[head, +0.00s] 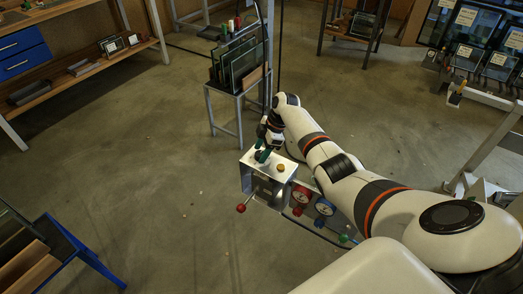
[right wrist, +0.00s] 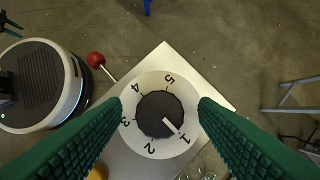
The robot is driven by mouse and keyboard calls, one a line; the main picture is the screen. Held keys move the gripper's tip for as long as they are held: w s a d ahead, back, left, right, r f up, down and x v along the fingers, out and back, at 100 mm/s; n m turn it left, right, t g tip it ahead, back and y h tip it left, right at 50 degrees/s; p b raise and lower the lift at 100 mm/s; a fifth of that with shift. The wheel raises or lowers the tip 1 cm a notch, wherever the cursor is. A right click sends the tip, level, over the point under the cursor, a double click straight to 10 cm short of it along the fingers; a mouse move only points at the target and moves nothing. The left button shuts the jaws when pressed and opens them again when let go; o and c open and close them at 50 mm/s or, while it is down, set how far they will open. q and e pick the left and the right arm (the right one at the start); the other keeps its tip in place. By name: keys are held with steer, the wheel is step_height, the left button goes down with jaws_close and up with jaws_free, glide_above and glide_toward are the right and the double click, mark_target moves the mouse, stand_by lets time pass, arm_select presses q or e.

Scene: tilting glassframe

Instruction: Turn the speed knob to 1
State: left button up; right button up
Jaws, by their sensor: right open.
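The speed knob (right wrist: 158,113) is a round dark knob in the middle of a white dial (right wrist: 134,138) marked 1 to 5. Its white pointer line points to the lower right, towards the 1. The dial sits on a pale control box, whose top (head: 260,176) shows in the head view. My right gripper (head: 262,155) is over the box top; in the right wrist view its green fingers (right wrist: 160,106) are open on either side of the dial, apart from the knob. In the head view, the gripper largely hides the knob. My left gripper is not in view.
A red ball lever (head: 240,208) sticks out of the box, and a yellow button (head: 281,168) sits on its top. A glass rack (head: 240,62) stands behind.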

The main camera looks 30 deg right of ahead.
steer(key=v, duration=1.1)
steer(key=shift+d+r+p, duration=0.25)
steer(key=shift+r+p, duration=0.05)
steer(key=shift+p, duration=0.05)
steer(key=shift+s, duration=0.1)
